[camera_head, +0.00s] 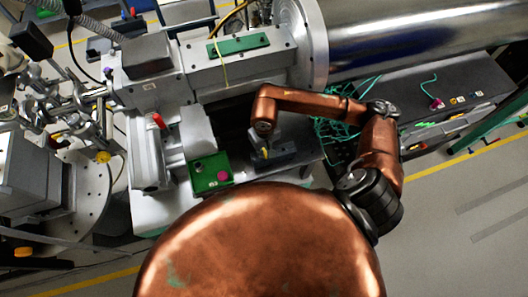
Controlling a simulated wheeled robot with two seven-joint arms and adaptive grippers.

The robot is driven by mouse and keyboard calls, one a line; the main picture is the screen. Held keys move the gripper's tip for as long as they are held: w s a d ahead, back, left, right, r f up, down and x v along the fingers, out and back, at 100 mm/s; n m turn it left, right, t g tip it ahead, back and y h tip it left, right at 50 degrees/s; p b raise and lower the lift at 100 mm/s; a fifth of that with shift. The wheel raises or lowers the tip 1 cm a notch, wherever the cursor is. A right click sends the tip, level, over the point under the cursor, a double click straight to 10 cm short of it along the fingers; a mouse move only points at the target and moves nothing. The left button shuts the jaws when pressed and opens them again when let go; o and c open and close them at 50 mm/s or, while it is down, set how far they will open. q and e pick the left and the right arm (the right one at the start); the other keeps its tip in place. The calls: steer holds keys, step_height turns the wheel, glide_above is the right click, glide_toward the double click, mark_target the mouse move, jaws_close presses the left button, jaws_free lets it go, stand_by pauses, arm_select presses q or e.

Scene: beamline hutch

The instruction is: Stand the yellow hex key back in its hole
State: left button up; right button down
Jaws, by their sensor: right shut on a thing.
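My right arm reaches in from the right, and its gripper (262,142) points down at the work table, over a grey block (286,154). The right gripper is shut on the yellow hex key (265,153), of which only a small yellow part shows below the wrist. The fingers are small and dark here, and the hole is too small to make out. I cannot tell whether the key touches the block. My left gripper is not in view.
A red-tipped part (158,121) stands farther left. Green cables (335,133) tangle on the right, behind my forearm. Grey housings and a large metal cylinder (420,40) close off the back.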

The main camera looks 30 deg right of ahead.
steer(key=c, duration=1.9)
jaws_free()
steer(key=shift+d, duration=0.1)
steer(key=shift+o, duration=0.3)
steer(key=shift+r, duration=0.45)
steer(key=r, duration=0.7)
steer(key=shift+s+r, duration=0.25)
steer(key=shift+r, duration=0.15)
